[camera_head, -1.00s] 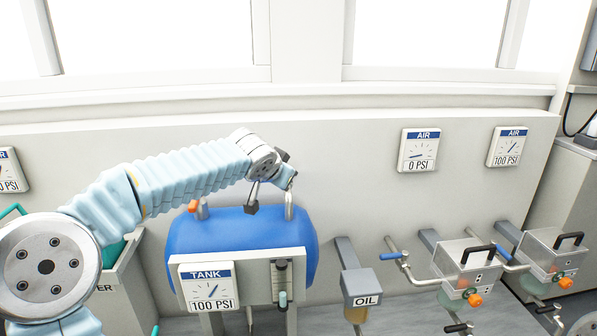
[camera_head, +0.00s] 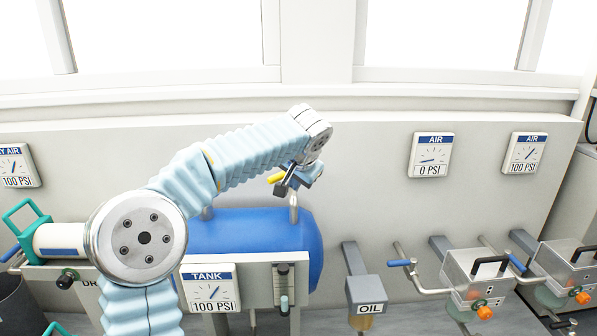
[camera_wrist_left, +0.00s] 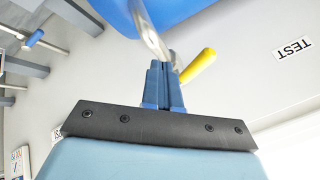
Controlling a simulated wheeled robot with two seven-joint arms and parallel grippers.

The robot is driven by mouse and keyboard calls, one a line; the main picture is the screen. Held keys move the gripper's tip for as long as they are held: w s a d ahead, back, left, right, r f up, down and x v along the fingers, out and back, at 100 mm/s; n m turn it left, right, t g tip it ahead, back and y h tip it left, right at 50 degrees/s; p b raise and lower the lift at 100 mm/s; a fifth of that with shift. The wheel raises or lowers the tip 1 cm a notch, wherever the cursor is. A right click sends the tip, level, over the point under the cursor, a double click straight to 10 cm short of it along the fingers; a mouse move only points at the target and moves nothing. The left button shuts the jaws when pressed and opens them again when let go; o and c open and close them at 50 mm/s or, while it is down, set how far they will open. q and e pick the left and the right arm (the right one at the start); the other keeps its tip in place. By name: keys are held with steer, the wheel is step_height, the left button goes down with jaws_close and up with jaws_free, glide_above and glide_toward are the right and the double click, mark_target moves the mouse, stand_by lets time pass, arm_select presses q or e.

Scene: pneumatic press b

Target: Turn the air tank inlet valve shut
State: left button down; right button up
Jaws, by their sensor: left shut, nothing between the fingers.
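The air tank (camera_head: 262,238) is a blue horizontal cylinder in the head view, with a metal pipe (camera_head: 293,208) rising from its right end. A yellow valve handle (camera_head: 275,178) shows beside the gripper above that pipe. My left gripper (camera_head: 284,187) is shut and empty at the top of the pipe. In the left wrist view the closed blue fingers (camera_wrist_left: 161,84) lie beside the yellow handle (camera_wrist_left: 199,66), with the metal pipe (camera_wrist_left: 150,33) and tank (camera_wrist_left: 190,10) beyond. I cannot tell whether they touch the handle. The valve body is mostly hidden. My right gripper is out of view.
A TANK gauge (camera_head: 208,287) marked 100 PSI is in front of the tank. An oil unit (camera_head: 365,290) and metal boxes with blue-handled valves (camera_head: 398,263) stand to the right. The pale wall (camera_head: 360,160) behind carries AIR gauges (camera_head: 431,155).

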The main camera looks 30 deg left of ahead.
mark_target(282, 175)
arm_select(q)
steer(key=shift+w+a+f+p, duration=0.1)
steer(key=shift+w+a+p, duration=0.15)
steer(key=shift+a, duration=0.8)
steer(key=shift+w+a+f+p, duration=0.1)
steer(key=shift+w+a, duration=0.2)
steer(key=shift+a, duration=0.75)
